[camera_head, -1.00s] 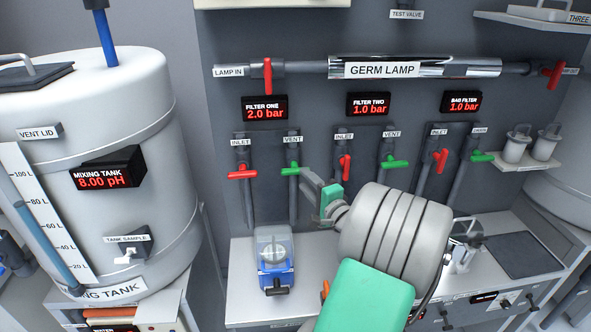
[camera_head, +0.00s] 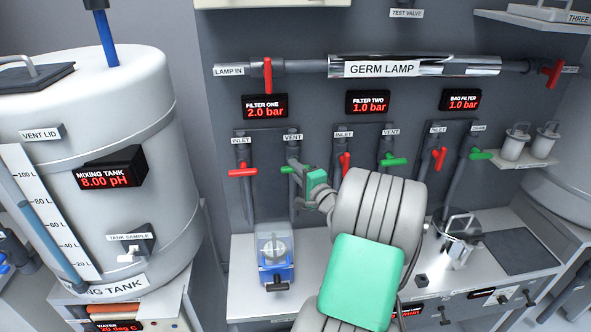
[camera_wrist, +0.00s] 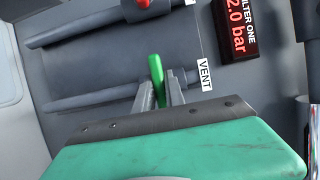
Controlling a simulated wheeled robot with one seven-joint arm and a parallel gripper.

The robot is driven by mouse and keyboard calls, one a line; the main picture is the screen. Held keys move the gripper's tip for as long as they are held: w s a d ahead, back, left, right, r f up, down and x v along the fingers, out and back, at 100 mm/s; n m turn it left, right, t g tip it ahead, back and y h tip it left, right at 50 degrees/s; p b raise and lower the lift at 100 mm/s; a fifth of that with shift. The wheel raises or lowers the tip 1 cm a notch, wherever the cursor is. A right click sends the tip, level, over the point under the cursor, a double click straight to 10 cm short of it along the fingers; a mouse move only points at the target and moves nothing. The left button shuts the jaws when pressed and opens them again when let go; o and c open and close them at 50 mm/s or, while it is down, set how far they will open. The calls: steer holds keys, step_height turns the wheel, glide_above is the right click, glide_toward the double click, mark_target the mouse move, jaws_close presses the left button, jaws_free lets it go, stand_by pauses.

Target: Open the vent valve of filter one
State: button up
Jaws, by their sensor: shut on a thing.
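The vent valve of filter one is a green handle (camera_head: 286,170) on the pipe under the "VENT" label, below the display reading FILTER ONE 2.0 bar (camera_head: 265,107). In the head view my gripper (camera_head: 296,167) is at this handle and covers part of it. In the wrist view the green handle (camera_wrist: 156,68) stands up between the two fingers of my gripper (camera_wrist: 160,88), which are shut on it. The "VENT" label (camera_wrist: 204,75) is just to the right there. The valve's pivot is mostly hidden by the fingers.
The red inlet handle (camera_head: 243,171) of filter one is close on the left. Filter two's red inlet handle (camera_head: 345,163) is to the right, near my wrist. A blue device with a clear top (camera_head: 274,258) stands on the bench below. The mixing tank (camera_head: 90,180) is at the left.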

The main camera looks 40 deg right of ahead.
jaws_close()
steer(key=shift+n, duration=0.3)
steer(key=n+g+b, duration=0.2)
steer(key=n, duration=0.2)
steer(key=n+g+b, duration=0.1)
steer(key=n+h+b, duration=0.1)
steer(key=n+b, duration=0.1)
steer(key=n+g+b, duration=0.1)
steer(key=n+b, duration=0.1)
steer(key=shift+f+g+h, duration=0.25)
steer(key=shift+g+h, duration=0.05)
steer(key=shift+h, duration=0.1)
steer(key=n+g+h+b, duration=0.1)
steer(key=n+b, duration=0.1)
steer(key=b, duration=0.1)
steer(key=shift+b, duration=0.4)
steer(key=shift+r+n+g+h+b, duration=0.15)
steer(key=shift+n+g+h+b, duration=0.25)
steer(key=shift+n+b, duration=0.6)
